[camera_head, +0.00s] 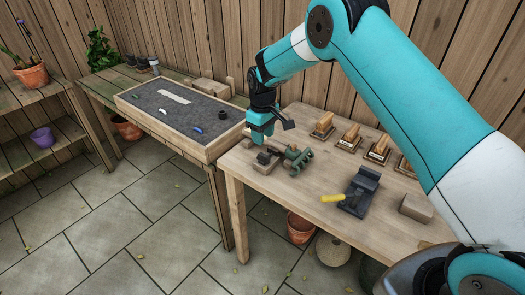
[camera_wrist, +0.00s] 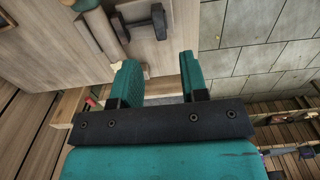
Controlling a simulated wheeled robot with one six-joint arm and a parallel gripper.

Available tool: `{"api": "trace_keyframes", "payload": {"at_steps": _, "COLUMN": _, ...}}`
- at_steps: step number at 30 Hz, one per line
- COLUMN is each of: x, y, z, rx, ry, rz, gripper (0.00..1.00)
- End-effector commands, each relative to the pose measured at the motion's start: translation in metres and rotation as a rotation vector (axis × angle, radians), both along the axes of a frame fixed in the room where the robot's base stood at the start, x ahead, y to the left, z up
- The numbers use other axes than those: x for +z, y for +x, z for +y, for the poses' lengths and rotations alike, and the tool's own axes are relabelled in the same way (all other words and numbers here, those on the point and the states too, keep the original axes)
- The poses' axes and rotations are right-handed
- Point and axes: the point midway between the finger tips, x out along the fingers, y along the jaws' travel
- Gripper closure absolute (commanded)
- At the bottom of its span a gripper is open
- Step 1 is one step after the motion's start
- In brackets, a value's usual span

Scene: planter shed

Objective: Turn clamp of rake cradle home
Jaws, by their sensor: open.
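My gripper (camera_head: 262,138) is above the near left part of the wooden bench, pointing down. In the wrist view its two teal fingers (camera_wrist: 159,82) stand apart with nothing between them. Below it on the bench is a brown block with a dark fitting (camera_head: 267,160), which looks like the rake cradle and its clamp. A dark bar-shaped piece, likely the clamp (camera_wrist: 141,22), lies on light wood beyond the fingertips in the wrist view, apart from them. Whether the clamp is fully turned I cannot tell. A green ridged piece (camera_head: 299,158) lies just right of the block.
A dark tool with a yellow handle (camera_head: 360,192) and a wooden block (camera_head: 416,207) lie on the bench to the right. Several wood-handled brushes (camera_head: 323,125) stand along the back. A grey-topped tray table (camera_head: 180,108) adjoins at left. Bare bench lies between the green piece and the dark tool.

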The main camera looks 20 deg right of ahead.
Motion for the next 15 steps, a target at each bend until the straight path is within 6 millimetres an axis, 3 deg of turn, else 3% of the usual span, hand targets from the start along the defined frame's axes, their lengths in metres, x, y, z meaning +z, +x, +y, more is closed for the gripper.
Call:
{"api": "trace_keyframes", "payload": {"at_steps": 9, "x": -0.062, "y": -0.001, "z": 0.000, "rx": 0.000, "ry": 0.000, "rz": 0.002, "gripper": 0.60}}
{"api": "trace_keyframes", "payload": {"at_steps": 15, "x": -0.079, "y": 0.000, "z": 0.000, "rx": 0.000, "ry": 0.000, "rz": 0.000, "gripper": 0.60}}
